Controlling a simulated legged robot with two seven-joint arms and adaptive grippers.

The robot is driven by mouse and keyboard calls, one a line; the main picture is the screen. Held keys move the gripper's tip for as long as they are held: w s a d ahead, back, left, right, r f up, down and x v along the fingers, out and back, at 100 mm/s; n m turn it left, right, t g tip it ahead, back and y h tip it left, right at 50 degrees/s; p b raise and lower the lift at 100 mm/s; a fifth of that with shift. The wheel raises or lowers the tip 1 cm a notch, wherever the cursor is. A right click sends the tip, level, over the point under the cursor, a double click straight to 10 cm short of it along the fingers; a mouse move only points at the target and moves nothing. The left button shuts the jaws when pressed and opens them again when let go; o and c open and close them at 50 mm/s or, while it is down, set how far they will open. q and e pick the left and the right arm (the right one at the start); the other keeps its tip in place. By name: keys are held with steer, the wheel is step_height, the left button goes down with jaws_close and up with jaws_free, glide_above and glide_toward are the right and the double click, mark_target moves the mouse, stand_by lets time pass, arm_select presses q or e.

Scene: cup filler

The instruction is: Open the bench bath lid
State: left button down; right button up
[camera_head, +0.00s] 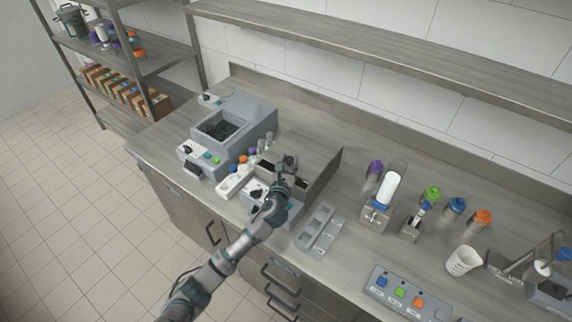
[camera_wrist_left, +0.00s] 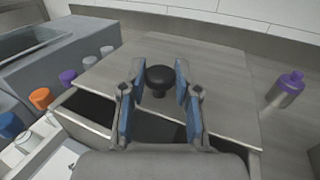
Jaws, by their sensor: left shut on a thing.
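The bench bath (camera_head: 256,193) stands on the bench left of the middle, with its controls on the front. Its flat grey lid (camera_head: 318,163) shows behind my left gripper, with a dark gap along its near edge. In the left wrist view the lid (camera_wrist_left: 215,95) bears a round black knob (camera_wrist_left: 160,77), and a dark opening shows along its near side. My left gripper (camera_head: 288,163) is shut on the knob, with one blue-padded finger on each side in the left wrist view (camera_wrist_left: 158,92). The lid's exact tilt is hard to tell. My right gripper is out of view.
An open-topped grey unit (camera_head: 262,125) stands left of the bath, with several small capped bottles (camera_head: 243,160) between. A purple-capped bottle (camera_head: 375,170) and a white cylinder on a stand (camera_head: 387,189) stand to the right. A slotted grey holder (camera_head: 320,228) lies in front.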

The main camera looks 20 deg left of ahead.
arm_select(q)
steer(key=c, duration=0.9)
jaws_free()
steer(key=shift+r, duration=0.1)
steer(key=shift+o, duration=0.2)
steer(key=shift+s, duration=0.1)
